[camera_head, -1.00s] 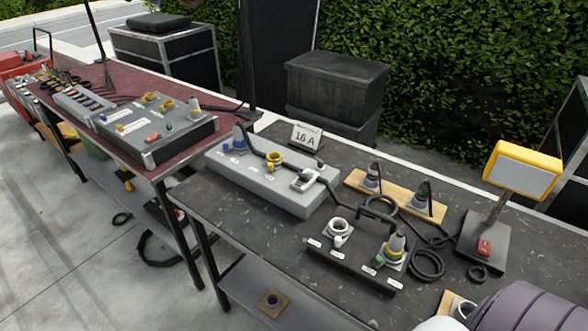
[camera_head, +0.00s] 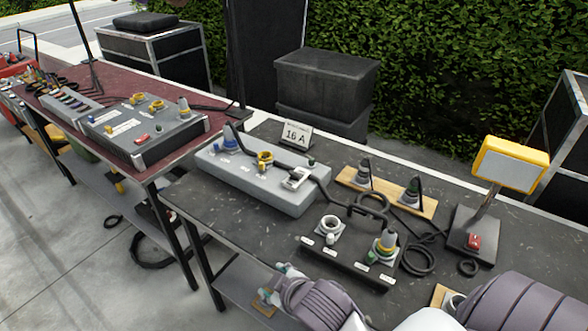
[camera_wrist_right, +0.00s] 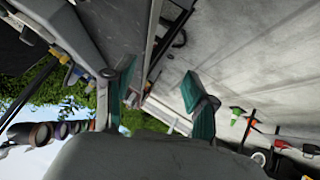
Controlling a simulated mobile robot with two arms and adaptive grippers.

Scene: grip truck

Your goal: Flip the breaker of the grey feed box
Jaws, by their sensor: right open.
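The light grey feed box (camera_head: 235,181) lies on the dark table. It carries a blue connector (camera_head: 229,139) at its left end and a yellow socket (camera_head: 264,160) mid-way. A pale raised fitting (camera_head: 296,179), which looks like the breaker, sits at its right end; its lever position is too small to tell. My right gripper (camera_head: 279,276) is in the head view below the box, near the table's front edge, apart from it. Its teal fingers stand apart and empty in the right wrist view (camera_wrist_right: 162,95). My left gripper is out of view.
A black socket panel (camera_head: 330,257) stands right of the gripper, with loose cables (camera_head: 418,260) beside it. A wooden board (camera_head: 387,194) with two dark connectors lies behind. A 16 A sign (camera_head: 297,135) stands behind the box. A yellow-framed lamp (camera_head: 512,162) stands right.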

